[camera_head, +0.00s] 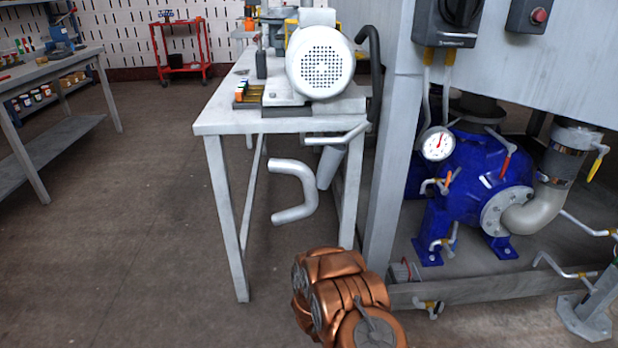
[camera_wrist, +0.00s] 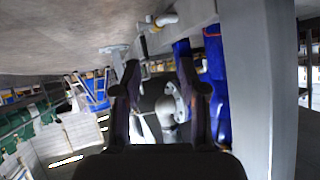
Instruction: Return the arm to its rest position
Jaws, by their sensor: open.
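My gripper (camera_wrist: 162,76) shows in the wrist view as two dark fingers spread apart. It is open, with nothing between the fingers. The wrist view looks tilted, with machine parts beyond the fingers. In the head view my copper-coloured arm (camera_head: 345,300) is at the bottom, in front of the workbench and left of the blue pump. The gripper cannot be made out in the head view.
A grey workbench (camera_head: 215,124) with a motor (camera_head: 320,62) stands ahead. A blue pump (camera_head: 480,180) with a gauge (camera_head: 437,144) is at right, behind a grey post (camera_head: 385,150). Another bench (camera_head: 60,68) is at left. The floor between the benches is clear.

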